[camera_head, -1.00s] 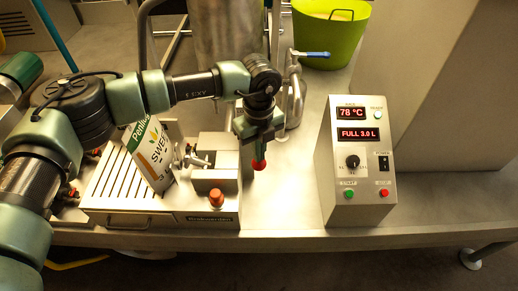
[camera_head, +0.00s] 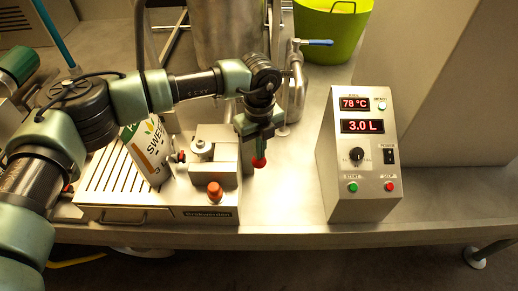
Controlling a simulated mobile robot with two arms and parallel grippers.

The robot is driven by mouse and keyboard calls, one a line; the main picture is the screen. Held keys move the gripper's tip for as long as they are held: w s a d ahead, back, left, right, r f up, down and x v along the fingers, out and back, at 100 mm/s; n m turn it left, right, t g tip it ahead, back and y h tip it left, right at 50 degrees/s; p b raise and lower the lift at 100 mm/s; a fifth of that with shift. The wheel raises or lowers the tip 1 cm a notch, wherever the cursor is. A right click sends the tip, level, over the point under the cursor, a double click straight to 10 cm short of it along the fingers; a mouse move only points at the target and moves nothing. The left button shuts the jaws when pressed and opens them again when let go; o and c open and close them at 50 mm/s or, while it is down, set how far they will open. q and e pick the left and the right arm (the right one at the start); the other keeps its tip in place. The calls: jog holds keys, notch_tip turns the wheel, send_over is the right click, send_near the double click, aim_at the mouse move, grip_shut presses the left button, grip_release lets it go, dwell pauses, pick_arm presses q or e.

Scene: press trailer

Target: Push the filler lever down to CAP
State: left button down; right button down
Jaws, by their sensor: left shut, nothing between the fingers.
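The filler (camera_head: 228,203) is a low steel machine with a slatted left top and a raised block at its right. A red ball knob (camera_head: 259,162), which looks like the end of the filler lever, shows just beyond the block's right side. My left gripper (camera_head: 261,140) is shut and empty, pointing down just above the red knob; I cannot tell if they touch. It hides most of the lever's shaft. No CAP mark is readable. A white printed bag (camera_head: 151,150) leans on the slats beside a round silver fitting (camera_head: 203,148). My right gripper is not in view.
A control box (camera_head: 361,165) at the right reads 78 °C and 3.0 L. An orange-red knob (camera_head: 215,190) stands at the filler's front. A blue-handled valve (camera_head: 313,42) and a green bucket (camera_head: 331,28) are behind. The bench between filler and control box is clear.

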pick_arm(q)
notch_tip(320, 180, up, 10)
jog(key=p, duration=0.4)
dwell(0.4)
jog(key=shift+s+f, duration=0.1)
dwell(0.4)
